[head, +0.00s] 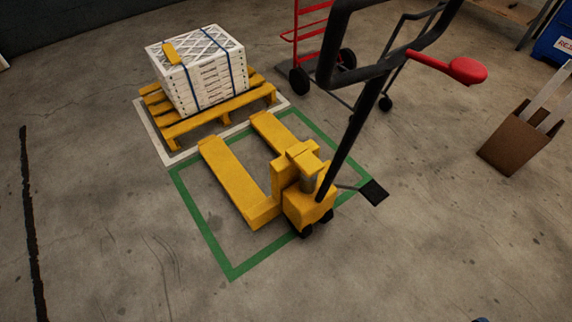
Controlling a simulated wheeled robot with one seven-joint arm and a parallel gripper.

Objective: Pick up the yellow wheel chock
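A small yellow piece that looks like the wheel chock (171,53) lies on top of the stack of white boxed filters (209,86), near its left side. The stack is strapped with dark blue bands and stands on a yellow pallet (222,112) at the upper left. The chock is small in the head view, so its exact shape is hard to tell. My gripper is not in view.
A yellow pallet jack (309,203) stands inside a green floor outline (208,233), forks toward the pallet. Its black handle (352,120) rises at centre right. A red hand truck (300,40) and black-framed cart stand behind; a brown carton (514,138) stands right. The left and front floor is clear.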

